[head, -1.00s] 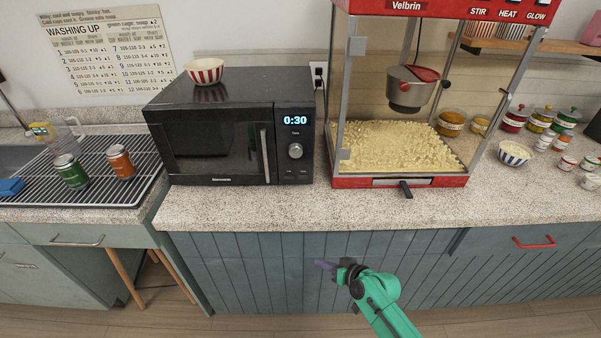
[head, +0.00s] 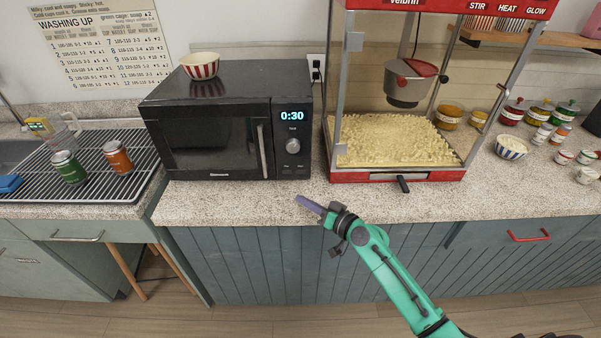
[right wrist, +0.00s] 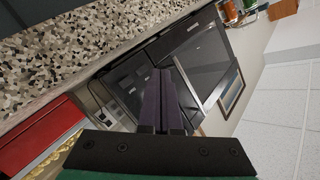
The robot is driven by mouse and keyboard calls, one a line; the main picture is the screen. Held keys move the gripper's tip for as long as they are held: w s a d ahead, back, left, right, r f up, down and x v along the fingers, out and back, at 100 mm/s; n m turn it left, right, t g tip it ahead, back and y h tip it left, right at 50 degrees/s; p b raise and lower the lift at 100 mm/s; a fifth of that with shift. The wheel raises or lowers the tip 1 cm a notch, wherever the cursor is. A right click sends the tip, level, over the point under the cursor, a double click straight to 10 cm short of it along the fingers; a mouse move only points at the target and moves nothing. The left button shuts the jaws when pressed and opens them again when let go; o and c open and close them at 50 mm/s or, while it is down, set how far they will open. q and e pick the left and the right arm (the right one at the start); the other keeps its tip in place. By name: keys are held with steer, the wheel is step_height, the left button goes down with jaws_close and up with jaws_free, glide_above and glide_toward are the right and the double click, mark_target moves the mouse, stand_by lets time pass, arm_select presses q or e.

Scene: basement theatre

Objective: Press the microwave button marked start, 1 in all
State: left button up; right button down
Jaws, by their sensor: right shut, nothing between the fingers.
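The black microwave (head: 212,135) stands on the speckled counter with its door shut. Its display (head: 292,116) reads 0:30, with a round dial (head: 292,145) below it. Small buttons (head: 293,168) sit under the dial; their labels are too small to read. My right gripper (head: 302,201) is shut and empty, at the counter's front edge, below and in front of the control panel and apart from it. In the right wrist view the purple fingers (right wrist: 160,98) point toward the tilted microwave (right wrist: 190,60), covering part of its panel. My left gripper is not in view.
A red-striped bowl (head: 201,66) sits on top of the microwave. A red popcorn machine (head: 398,175) stands close to its right. Green (head: 68,168) and orange (head: 117,157) jars stand on the drying rack at left. The counter (head: 235,205) in front of the microwave is clear.

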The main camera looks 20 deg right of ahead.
mark_target(301, 172)
steer(key=w+b, duration=0.1)
steer(key=w, duration=0.1)
steer(key=w+d+b, duration=0.1)
steer(key=w+b, duration=0.1)
steer(key=w, duration=0.1)
steer(key=w+d+b, duration=0.1)
steer(key=w, duration=0.1)
steer(key=shift+w+f, duration=0.25)
steer(key=shift+f, duration=0.05)
steer(key=shift+w+r+b, duration=0.15)
steer(key=shift+w+b, duration=0.25)
steer(key=shift+w, duration=0.05)
steer(key=shift+d+r, duration=0.1)
stand_by(1.1)
steer(key=shift+w+b, duration=0.3)
steer(key=shift+b, duration=0.25)
steer(key=shift+w+d, duration=0.1)
steer(key=shift+w, duration=0.15)
